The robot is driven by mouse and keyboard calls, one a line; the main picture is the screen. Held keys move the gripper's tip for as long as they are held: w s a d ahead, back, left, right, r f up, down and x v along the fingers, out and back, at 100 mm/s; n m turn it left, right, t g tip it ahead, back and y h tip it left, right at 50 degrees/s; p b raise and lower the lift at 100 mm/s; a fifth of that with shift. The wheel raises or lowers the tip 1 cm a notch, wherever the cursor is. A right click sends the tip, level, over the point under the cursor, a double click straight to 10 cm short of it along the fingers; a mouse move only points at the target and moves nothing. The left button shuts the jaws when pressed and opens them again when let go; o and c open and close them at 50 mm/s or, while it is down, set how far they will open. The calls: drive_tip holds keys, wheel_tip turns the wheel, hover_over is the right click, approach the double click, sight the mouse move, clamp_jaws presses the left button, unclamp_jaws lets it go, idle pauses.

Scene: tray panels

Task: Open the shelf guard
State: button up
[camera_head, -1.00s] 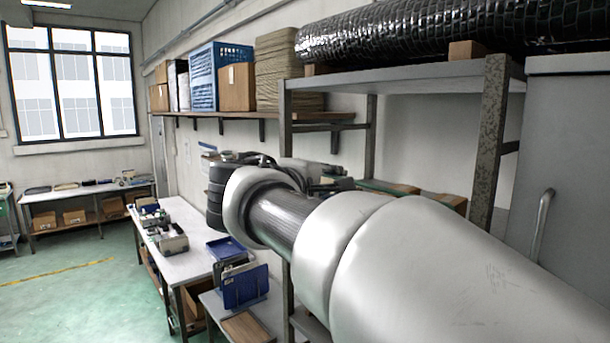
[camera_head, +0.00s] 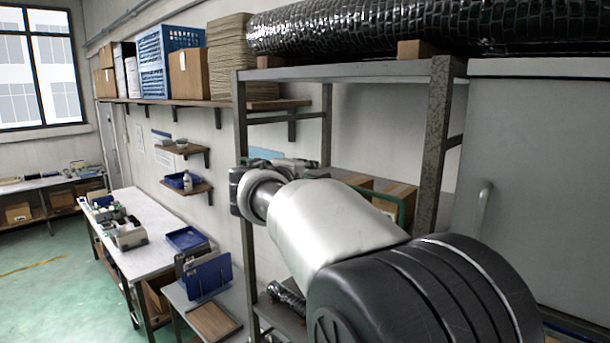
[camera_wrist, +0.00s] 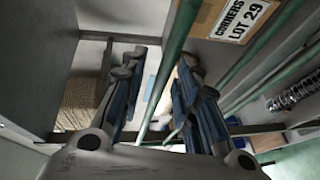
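The shelf guard is a green tube frame (camera_head: 401,212) at the front of the metal shelf unit, partly hidden behind my arm in the head view. Its green bars also show in the wrist view (camera_wrist: 181,35), running diagonally. My gripper (camera_wrist: 163,95) is open, with its two blue-padded fingers apart. One green bar appears in the gap between the fingers in the wrist view. I cannot tell whether the fingers touch it. In the head view my wrist is in front of the shelf unit's left side, and the fingers are mostly hidden.
Cardboard boxes (camera_head: 394,197) stand on the shelf behind the guard; one box (camera_wrist: 222,22) carries a "CORNERS LOT 29" label. Shelf posts (camera_head: 433,150) flank the opening. A grey cabinet (camera_head: 540,170) is at right. A workbench (camera_head: 150,255) stands at left, with open floor beyond.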

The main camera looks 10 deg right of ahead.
clamp_jaws()
idle(0.7)
